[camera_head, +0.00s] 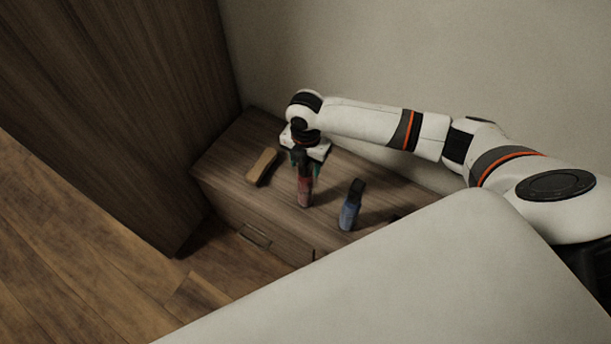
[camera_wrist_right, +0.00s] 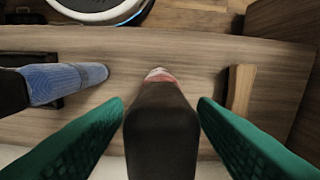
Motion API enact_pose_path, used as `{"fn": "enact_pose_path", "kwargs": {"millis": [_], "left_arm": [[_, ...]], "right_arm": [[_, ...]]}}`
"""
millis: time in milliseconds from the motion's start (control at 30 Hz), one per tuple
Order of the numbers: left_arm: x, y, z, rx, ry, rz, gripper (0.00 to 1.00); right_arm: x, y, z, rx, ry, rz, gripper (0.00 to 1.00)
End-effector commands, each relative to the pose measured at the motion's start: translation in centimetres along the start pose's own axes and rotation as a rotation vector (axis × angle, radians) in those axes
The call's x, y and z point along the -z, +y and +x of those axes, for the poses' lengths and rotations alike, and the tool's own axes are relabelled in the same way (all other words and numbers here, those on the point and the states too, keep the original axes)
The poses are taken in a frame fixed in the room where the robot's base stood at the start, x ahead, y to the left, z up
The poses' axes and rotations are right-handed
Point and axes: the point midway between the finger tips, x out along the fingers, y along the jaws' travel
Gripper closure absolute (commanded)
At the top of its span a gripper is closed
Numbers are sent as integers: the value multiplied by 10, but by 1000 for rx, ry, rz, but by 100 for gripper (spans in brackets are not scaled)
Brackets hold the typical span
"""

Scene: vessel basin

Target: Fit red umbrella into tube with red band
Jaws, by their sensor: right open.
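The red umbrella (camera_head: 304,191) stands upright on the wooden cabinet top, its black handle upward. In the right wrist view its black handle (camera_wrist_right: 162,125) fills the middle, with the pale, reddish end (camera_wrist_right: 160,76) beyond it. My right gripper (camera_head: 303,160) is over the umbrella from above. Its two green fingers (camera_wrist_right: 160,108) are open, one on each side of the handle, with gaps visible. I cannot make out a tube with a red band in either view. My left gripper does not show.
A blue umbrella (camera_head: 349,212) with a dark handle stands to the right; it also shows in the wrist view (camera_wrist_right: 65,82). A brown block (camera_head: 262,166) lies to the left on the cabinet top (camera_head: 228,160). A wall is behind, a tall wooden panel (camera_head: 120,90) at left.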

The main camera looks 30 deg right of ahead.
Motion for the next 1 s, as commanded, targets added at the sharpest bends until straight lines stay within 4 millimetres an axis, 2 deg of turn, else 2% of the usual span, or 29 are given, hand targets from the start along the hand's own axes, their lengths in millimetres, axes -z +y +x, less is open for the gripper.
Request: {"fn": "enact_pose_path", "kwargs": {"millis": [33,67,333,733,867,1000], "left_arm": [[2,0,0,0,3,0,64],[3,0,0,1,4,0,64],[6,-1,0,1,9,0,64],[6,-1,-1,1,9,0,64],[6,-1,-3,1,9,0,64],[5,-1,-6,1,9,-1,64]], "right_arm": [[0,0,0,0,0,0,51],[0,0,0,0,0,0,55],[0,0,-1,0,0,0,100],[0,-1,-6,3,1,0,100],[1,-1,-25,5,1,0,100],[1,-2,-55,6,2,-1,100]]}}
